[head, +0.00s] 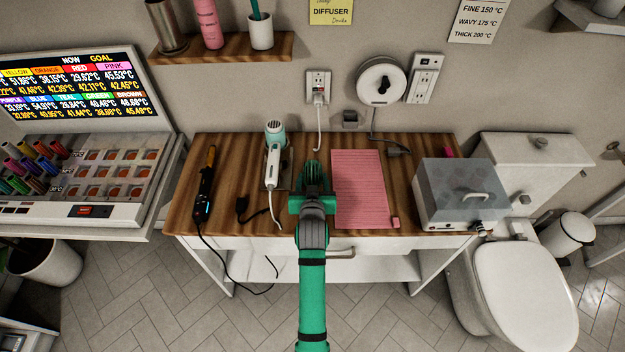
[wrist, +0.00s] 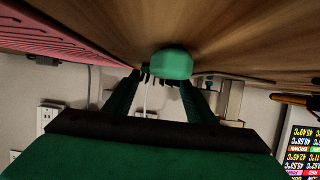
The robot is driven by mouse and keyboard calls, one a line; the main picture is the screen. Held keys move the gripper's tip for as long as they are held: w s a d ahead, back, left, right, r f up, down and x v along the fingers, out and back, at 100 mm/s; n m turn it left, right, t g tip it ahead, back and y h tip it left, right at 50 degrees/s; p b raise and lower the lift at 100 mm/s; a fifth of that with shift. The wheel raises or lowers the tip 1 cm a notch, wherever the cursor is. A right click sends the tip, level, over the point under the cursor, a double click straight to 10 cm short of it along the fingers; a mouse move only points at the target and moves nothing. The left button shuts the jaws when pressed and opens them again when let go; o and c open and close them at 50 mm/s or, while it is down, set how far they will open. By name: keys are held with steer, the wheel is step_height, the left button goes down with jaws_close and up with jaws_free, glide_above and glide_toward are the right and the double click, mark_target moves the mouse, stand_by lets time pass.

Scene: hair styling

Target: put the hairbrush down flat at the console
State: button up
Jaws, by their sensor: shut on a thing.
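The console (head: 225,155) is a wooden-topped table with white legs and a drawer. My gripper (head: 312,190) is over the middle of its top, just left of a pink ribbed mat. It is shut on the green hairbrush (head: 311,169), which is mostly hidden by my gripper in the head view. In the wrist view my gripper's fingers (wrist: 160,92) close around the hairbrush (wrist: 172,64), and its rounded green end and dark bristles show close to the wood. I cannot tell whether the brush touches the top.
The pink mat (head: 358,185) lies to the right, with a lidded box (head: 460,195) beyond it. A black styling iron (head: 205,190) lies farther left. A narrow strip of bare wood is around my gripper.

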steer(key=o, duration=1)
steer(key=shift+f, duration=0.1)
steer(key=shift+o, duration=0.2)
steer(key=shift+r, duration=0.2)
steer(key=v, duration=1.1)
steer(key=shift+s+r, duration=0.1)
steer(key=shift+s, duration=0.2)
steer(key=s+f, duration=0.3)
steer(key=s, duration=0.7)
steer(key=s+f, duration=0.3)
steer(key=s, duration=0.7)
steer(key=s+r+t, duration=0.1)
steer(key=s+r, duration=0.1)
steer(key=s, duration=0.6)
steer(key=s+r, duration=0.3)
steer(key=s, duration=0.6)
steer(key=shift+t, duration=0.4)
